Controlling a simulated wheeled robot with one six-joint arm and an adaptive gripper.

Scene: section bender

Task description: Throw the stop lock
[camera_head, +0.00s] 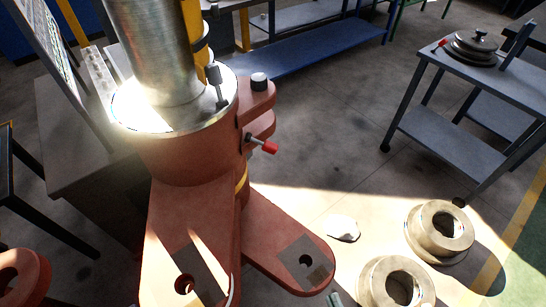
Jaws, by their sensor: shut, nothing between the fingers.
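A red-brown cast machine body (185,160) with a thick steel column (158,50) fills the left-centre of the head view. A short lever with a red knob (268,147) sticks out from the right side of the casting. A small black-headed handle (215,80) stands up at the column's collar, tilted. I cannot tell which of these is the stop lock, or its locked state. My gripper is not visible in this view.
Two pale metal rings (440,228) (396,285) lie on the floor at lower right. A blue-grey trolley (500,85) with stacked discs (473,48) stands at upper right. A blue bench shelf (315,48) is behind. The floor between machine and trolley is largely clear.

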